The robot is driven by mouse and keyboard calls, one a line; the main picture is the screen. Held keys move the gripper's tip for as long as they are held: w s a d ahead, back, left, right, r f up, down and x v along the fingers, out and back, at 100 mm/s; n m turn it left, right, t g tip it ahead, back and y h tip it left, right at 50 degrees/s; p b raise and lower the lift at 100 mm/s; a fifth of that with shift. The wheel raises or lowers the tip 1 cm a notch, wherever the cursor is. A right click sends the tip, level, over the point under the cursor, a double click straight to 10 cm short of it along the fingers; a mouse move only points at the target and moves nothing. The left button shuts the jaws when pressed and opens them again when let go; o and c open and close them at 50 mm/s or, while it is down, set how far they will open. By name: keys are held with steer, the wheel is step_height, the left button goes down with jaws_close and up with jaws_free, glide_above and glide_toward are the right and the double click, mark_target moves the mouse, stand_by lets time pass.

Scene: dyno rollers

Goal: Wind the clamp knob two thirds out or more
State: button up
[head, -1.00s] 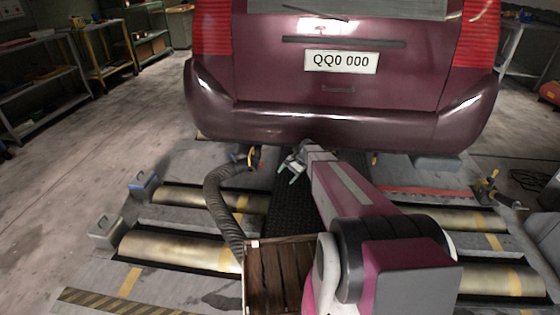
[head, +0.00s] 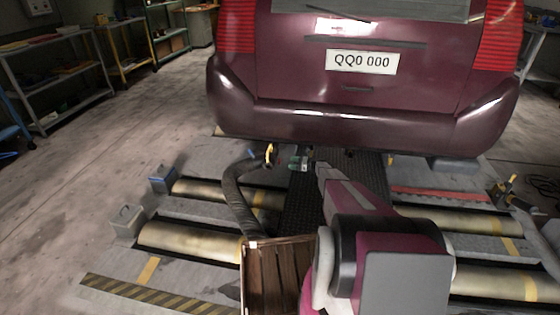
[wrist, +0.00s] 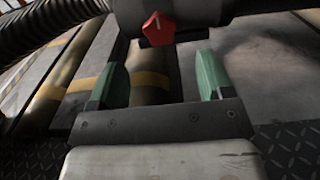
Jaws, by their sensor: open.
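The clamp knob (wrist: 158,28) is a small red faceted knob with a pale line on its face, at the top middle of the wrist view. It sits against a dark cylindrical part (wrist: 195,12), and I cannot make it out in the head view. My gripper (wrist: 163,78) has two green fingers, wide apart with nothing between them. The knob lies beyond the fingertips, roughly in line with the gap and not touched. In the head view my gripper (head: 299,162) is low behind the car, just right of the hose end with its yellow part (head: 270,153).
The maroon car (head: 360,110) overhangs the work area, its bumper just above my gripper. A ribbed hose (head: 236,195) curves at left toward a wooden crate (head: 252,290). Metal rollers (head: 190,240) lie on both sides.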

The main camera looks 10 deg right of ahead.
mark_target(279, 161)
steer(key=x, duration=0.8)
steer(key=shift+a, duration=0.25)
steer(key=c, duration=0.9)
